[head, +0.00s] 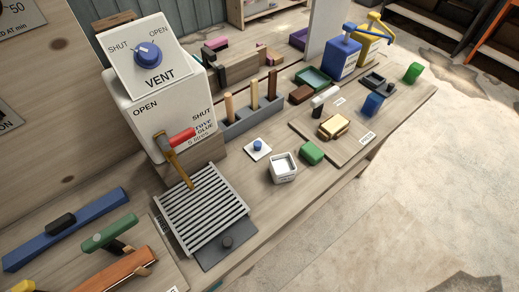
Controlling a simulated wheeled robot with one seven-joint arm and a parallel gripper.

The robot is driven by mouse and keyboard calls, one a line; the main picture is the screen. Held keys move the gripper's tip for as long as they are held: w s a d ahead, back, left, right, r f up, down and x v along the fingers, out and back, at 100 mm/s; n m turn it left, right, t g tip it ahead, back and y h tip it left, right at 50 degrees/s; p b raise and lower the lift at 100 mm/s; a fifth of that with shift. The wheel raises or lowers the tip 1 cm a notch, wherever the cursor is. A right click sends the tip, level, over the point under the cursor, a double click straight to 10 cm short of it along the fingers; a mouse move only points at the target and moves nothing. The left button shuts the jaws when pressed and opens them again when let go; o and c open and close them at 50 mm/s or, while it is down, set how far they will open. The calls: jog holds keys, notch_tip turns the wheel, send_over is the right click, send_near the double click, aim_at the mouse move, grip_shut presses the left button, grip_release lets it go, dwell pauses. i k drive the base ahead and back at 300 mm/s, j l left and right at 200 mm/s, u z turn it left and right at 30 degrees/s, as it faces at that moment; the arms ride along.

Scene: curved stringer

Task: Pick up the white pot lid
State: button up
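The white pot lid (258,149) appears to be the small, flat white square with a round blue knob on top. It lies on the wooden bench, knob up, and nothing covers it. A white pot (283,174) with a label on its front stands just to its right and nearer. The pot's top is open and shows a greyish inside. The lid and the pot are apart. My gripper is not in this view.
A white glue tank (170,100) with a red-handled tap stands left of the lid, above a slatted grille (213,210). A grey rack (250,118) with upright wooden handles is behind the lid. Bare bench (262,200) lies in front.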

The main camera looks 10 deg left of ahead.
aim_at(257, 149)
jog(key=i+l, duration=0.2)
jog(key=l, duration=0.2)
jog(key=i+l, duration=0.15)
jog(key=l, duration=0.25)
jog(key=i+l, duration=0.2)
jog(key=l, duration=0.2)
jog(key=i+l+u, duration=0.1)
jog(key=u, duration=2.1)
